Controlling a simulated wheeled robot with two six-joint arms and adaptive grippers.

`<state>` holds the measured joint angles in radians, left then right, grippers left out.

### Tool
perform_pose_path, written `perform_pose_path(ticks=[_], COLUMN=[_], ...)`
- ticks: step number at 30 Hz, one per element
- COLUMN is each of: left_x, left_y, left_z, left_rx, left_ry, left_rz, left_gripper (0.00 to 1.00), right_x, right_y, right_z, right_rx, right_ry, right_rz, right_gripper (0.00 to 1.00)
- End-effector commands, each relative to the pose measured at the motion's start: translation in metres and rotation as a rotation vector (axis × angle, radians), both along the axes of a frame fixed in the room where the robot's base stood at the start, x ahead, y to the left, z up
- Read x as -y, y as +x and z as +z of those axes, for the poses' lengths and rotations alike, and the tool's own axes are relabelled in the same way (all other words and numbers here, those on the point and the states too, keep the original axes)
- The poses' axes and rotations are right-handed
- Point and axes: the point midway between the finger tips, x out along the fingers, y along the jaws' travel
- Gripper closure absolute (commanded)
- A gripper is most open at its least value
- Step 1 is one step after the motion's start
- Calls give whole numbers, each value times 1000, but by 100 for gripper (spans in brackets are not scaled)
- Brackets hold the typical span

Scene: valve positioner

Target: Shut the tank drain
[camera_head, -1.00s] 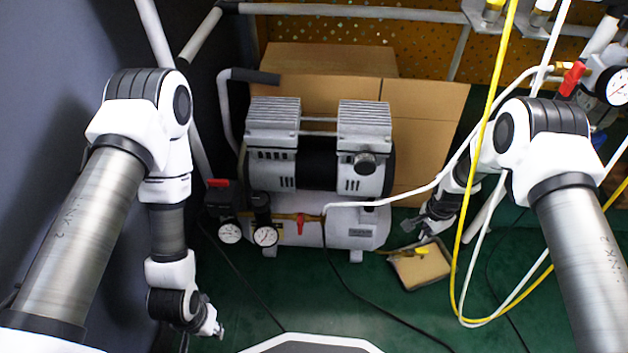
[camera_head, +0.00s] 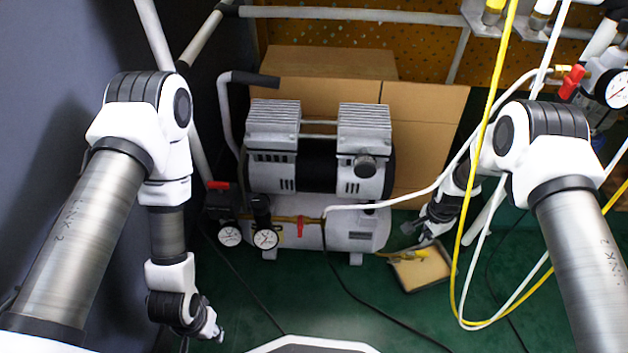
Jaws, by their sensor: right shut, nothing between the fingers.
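The compressor's white tank (camera_head: 352,226) stands on the green floor. A thin brass drain line (camera_head: 386,254) runs from its lower right towards a small yellow handle (camera_head: 421,254), seen above a shallow tray (camera_head: 437,275). The handle is small, and its exact angle is hard to tell. My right gripper (camera_head: 418,234) is shut and empty, just above and behind the handle. I cannot tell whether it touches the handle. My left gripper (camera_head: 217,332) hangs low at the left, far from the drain. Its fingers are too small to read.
A yellow hose (camera_head: 466,210) and a white hose (camera_head: 440,184) hang beside my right arm. A black cable (camera_head: 345,285) crosses the floor. Pressure gauges (camera_head: 265,239) and a red handle (camera_head: 300,226) are at the tank's front. Cardboard boxes (camera_head: 425,145) stand behind.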

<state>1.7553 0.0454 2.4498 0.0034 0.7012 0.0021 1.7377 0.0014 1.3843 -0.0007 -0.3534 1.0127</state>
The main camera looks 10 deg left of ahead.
Motion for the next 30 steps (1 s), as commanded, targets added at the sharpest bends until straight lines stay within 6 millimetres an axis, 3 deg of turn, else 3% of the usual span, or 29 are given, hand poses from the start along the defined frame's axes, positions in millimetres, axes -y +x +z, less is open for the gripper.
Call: perform_pose_path(ticks=[5,19,30], left_x=[0,0,0], left_y=[0,0,0], left_z=[-1,-21,-19], left_rx=[0,0,0], left_ry=[0,0,0], left_rz=[0,0,0], left_gripper=[69,69,69], right_x=[0,0,0], right_y=[0,0,-1], right_z=[-2,-34,-34], right_rx=[0,0,0], right_ry=[0,0,0], right_rz=[0,0,0], right_gripper=[100,100,100])
